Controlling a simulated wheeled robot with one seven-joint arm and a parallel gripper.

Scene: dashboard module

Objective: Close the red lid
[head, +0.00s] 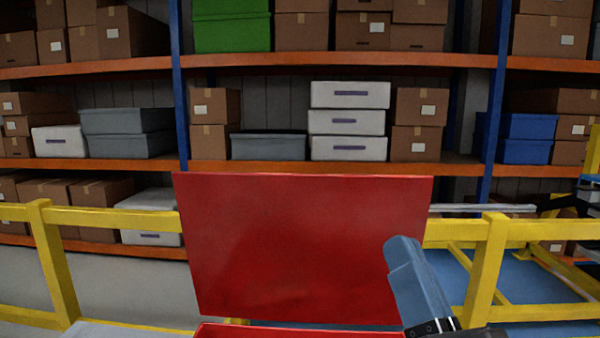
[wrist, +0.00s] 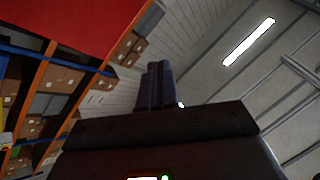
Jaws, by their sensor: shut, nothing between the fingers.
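The red lid (head: 305,245) stands open, nearly upright, in the middle of the head view. Below it, a strip of a red box edge (head: 255,330) shows at the bottom of the picture. My gripper (head: 402,250) is at the lid's lower right, overlapping its right edge in the picture. I cannot tell whether it touches the lid. In the wrist view my gripper (wrist: 158,72) points up with its blue fingers together and empty. The red lid (wrist: 70,22) fills the upper left corner there, apart from the fingers in the picture.
A yellow railing (head: 490,260) runs behind the lid on both sides. Behind it stand shelves with an orange beam (head: 330,60), holding brown boxes, white boxes (head: 347,120) and grey bins. Open floor (head: 130,280) shows at the lower left.

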